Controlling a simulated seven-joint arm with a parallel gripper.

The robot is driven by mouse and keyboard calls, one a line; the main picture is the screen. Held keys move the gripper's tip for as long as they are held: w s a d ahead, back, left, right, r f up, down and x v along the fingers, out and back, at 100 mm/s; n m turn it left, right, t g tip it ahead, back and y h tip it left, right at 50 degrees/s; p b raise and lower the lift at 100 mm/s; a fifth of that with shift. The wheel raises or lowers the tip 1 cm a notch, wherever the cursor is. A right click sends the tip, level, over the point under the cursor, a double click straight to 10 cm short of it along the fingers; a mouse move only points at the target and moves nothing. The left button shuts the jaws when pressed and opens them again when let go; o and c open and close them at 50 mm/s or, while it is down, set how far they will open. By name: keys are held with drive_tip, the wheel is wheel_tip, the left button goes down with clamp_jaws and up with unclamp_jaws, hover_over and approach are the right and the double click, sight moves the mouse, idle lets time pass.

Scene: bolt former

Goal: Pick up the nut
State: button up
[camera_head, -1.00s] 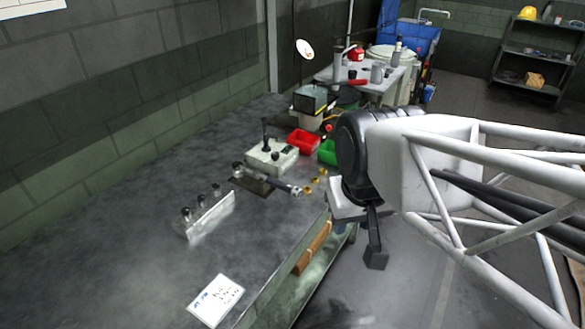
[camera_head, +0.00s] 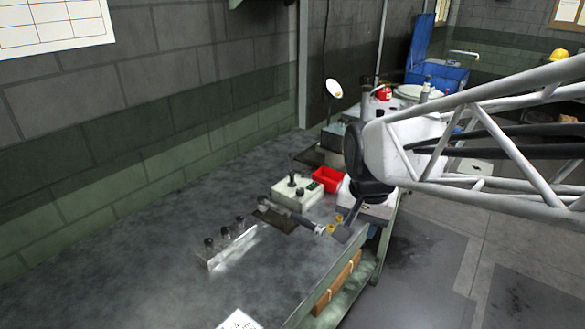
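Small brass-coloured nuts lie on the dark workbench near its right edge. One nut (camera_head: 331,229) is at the end of the bolt former's bar, and another nut (camera_head: 338,218) is just behind it. My gripper (camera_head: 345,234) is over the bench edge, just right of these nuts. One dark finger shows close beside them. The other finger is not clearly visible, so its opening cannot be told. No nut is seen between fingers. The arm may hide further nuts.
A pale control box (camera_head: 298,194) with a lever stands behind the bar (camera_head: 295,215). A red bin (camera_head: 328,179) is behind it. A metal block with several black knobs (camera_head: 230,245) is at the left. The front-left bench top (camera_head: 130,275) is clear.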

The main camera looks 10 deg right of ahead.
drive_tip(key=w+d+f+m+g, duration=0.1)
drive_tip(key=w+f+m, duration=0.25)
drive_tip(key=w, duration=0.45)
drive_tip(key=w+f+m, duration=0.3)
drive_tip(key=w+m, duration=0.2)
drive_tip(key=w, duration=0.2)
drive_tip(key=m+g, duration=0.1)
drive_tip(key=m, duration=0.6)
approach(331, 224)
drive_tip(key=s+f, duration=0.1)
drive_tip(key=shift+a, duration=0.15)
drive_tip(key=shift+f, duration=0.1)
drive_tip(key=shift+f, duration=1.25)
drive_tip(key=shift+f, duration=0.15)
drive_tip(key=shift+f, duration=2.45)
